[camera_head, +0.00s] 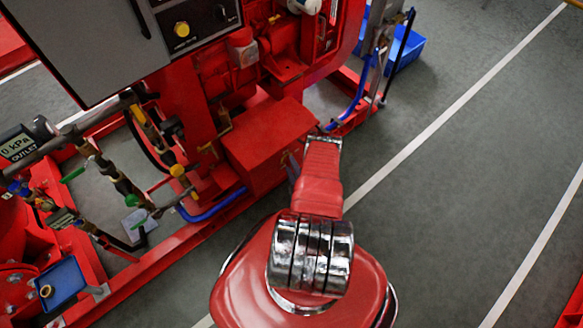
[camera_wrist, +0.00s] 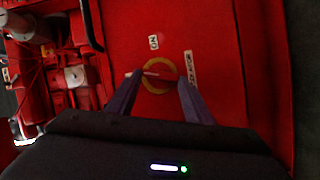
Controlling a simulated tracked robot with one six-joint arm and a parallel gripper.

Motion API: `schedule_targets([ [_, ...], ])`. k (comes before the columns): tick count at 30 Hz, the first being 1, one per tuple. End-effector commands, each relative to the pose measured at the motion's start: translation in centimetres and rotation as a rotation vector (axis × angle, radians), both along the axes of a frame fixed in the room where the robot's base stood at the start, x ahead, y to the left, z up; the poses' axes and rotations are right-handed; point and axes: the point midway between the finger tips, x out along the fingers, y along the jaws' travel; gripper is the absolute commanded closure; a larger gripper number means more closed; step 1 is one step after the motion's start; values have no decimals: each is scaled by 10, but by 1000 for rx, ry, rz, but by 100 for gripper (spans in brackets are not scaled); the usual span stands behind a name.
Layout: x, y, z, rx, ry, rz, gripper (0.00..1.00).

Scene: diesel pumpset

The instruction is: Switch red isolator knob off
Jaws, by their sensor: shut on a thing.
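The red isolator knob (camera_wrist: 160,68) sits in a yellow ring (camera_wrist: 157,91) on a red panel in the wrist view. A short pale mark on it lies almost crosswise in the picture. My gripper (camera_wrist: 159,79) has its two dark fingers on the left and right of the knob and is shut on it. The fingers cover parts of the ring.
Two small white labels, a square one (camera_wrist: 153,42) and a long one (camera_wrist: 190,68), are near the knob; their text is unclear. A blue hose (camera_head: 212,212) and red frame rail lie left of my arm. A blue bin (camera_head: 405,52) stands behind. Grey floor on the right is clear.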

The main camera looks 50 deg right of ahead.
Motion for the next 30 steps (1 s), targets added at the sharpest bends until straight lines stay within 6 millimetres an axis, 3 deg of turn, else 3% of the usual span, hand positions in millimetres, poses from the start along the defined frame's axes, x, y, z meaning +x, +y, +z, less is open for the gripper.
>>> schedule_targets([
  [10,0,5,-3,4,4,8,76],
  [11,0,5,-3,6,5,8,52],
  [18,0,3,-2,3,3,5,35],
  [30,-5,4,-1,1,3,2,34],
])
